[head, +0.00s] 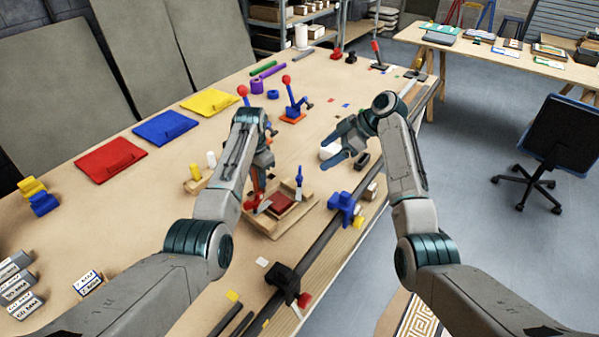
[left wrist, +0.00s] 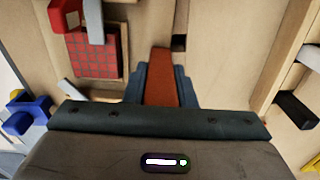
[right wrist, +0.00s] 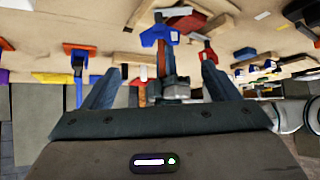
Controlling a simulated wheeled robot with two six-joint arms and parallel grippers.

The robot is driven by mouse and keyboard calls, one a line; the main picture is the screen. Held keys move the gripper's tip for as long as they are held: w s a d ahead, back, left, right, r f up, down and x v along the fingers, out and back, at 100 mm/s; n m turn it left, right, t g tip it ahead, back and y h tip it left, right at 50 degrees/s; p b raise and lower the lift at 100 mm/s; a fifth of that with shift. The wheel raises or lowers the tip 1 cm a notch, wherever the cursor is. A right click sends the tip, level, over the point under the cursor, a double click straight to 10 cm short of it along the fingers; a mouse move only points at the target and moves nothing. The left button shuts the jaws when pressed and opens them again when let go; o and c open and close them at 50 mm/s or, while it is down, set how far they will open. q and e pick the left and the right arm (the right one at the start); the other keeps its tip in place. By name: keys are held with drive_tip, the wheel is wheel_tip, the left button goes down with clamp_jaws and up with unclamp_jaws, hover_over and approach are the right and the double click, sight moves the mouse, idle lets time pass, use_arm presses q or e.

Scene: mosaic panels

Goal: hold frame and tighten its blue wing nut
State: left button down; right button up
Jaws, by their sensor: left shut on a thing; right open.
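A wooden frame (head: 268,222) lies on the workbench with a red tiled panel (head: 283,203) in it. The red panel also shows in the left wrist view (left wrist: 92,60). A small blue piece on an upright (head: 299,173), perhaps the wing nut, stands at the frame's far right. My left gripper (head: 265,160) is over the frame's far left side. In the left wrist view its fingers (left wrist: 161,85) are shut on a red-brown bar (left wrist: 163,70); whether this bar belongs to the frame is unclear. My right gripper (head: 338,155) is open and empty, above and right of the frame.
A blue clamp (head: 343,205) sits at the bench's right edge, with a black clamp (head: 285,280) nearer. Red (head: 110,157), blue (head: 165,127) and yellow (head: 210,102) panels lie at the back left. Small wood blocks stand left of my left gripper.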

sight(300, 171)
drive_tip(key=x, duration=1.1)
drive_tip(key=shift+s+a+f, duration=0.1)
drive_tip(key=shift+a+f, duration=0.05)
drive_tip(key=shift+f, duration=0.05)
drive_tip(key=c, duration=1)
